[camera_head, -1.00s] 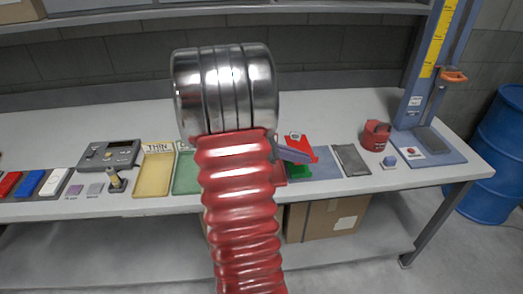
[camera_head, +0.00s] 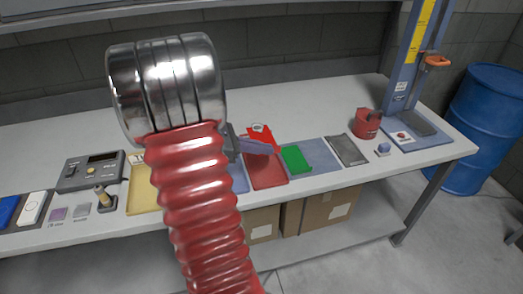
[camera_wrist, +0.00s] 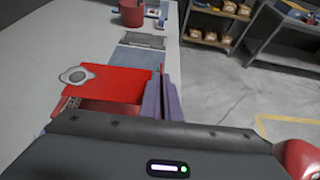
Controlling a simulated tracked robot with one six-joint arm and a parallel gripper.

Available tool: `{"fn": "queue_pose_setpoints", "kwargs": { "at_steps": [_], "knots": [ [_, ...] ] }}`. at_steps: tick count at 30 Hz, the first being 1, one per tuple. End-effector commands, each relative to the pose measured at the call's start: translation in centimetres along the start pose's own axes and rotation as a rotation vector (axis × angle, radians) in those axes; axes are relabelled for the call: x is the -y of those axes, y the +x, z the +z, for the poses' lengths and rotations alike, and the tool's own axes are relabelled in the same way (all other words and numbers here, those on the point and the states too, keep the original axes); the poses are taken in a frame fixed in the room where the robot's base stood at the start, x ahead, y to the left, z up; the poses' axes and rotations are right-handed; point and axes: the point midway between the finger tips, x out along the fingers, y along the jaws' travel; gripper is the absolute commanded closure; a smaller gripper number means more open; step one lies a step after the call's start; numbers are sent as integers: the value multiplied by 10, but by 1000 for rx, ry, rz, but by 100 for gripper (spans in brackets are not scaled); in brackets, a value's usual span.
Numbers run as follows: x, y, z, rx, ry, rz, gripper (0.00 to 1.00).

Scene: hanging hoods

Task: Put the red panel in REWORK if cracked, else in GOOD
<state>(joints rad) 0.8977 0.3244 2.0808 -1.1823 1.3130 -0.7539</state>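The red panel (camera_head: 260,131), with a pale oval mark, is pinched at its edge by my gripper (camera_head: 252,147) above the bench. The wrist view shows its flat face (camera_wrist: 112,82) left of my shut fingers (camera_wrist: 161,98). I see no clear crack line, but the view is too small to tell. A red tray (camera_head: 266,174) lies below and in front of the panel. A yellow tray (camera_head: 142,197) is further left, partly behind my arm. The green tray is hidden by my arm. No REWORK or GOOD label is readable now.
A green panel (camera_head: 296,159) lies on a blue mat (camera_head: 321,156). Right of it are a dark grey pad (camera_head: 347,150), a red can (camera_head: 367,123) and a blue stand (camera_head: 405,80). A grey gauge box (camera_head: 91,171) and small tiles (camera_head: 57,213) are at left.

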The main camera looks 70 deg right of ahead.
Motion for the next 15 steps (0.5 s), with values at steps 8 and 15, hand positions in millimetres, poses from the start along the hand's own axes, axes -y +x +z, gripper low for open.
{"fn": "queue_pose_setpoints", "kwargs": {
  "at_steps": [8, 15],
  "knots": [
    [4, 9, 2, 1, 8, -19, 100],
    [5, 17, -12, 2, 7, -21, 100]
  ]
}}
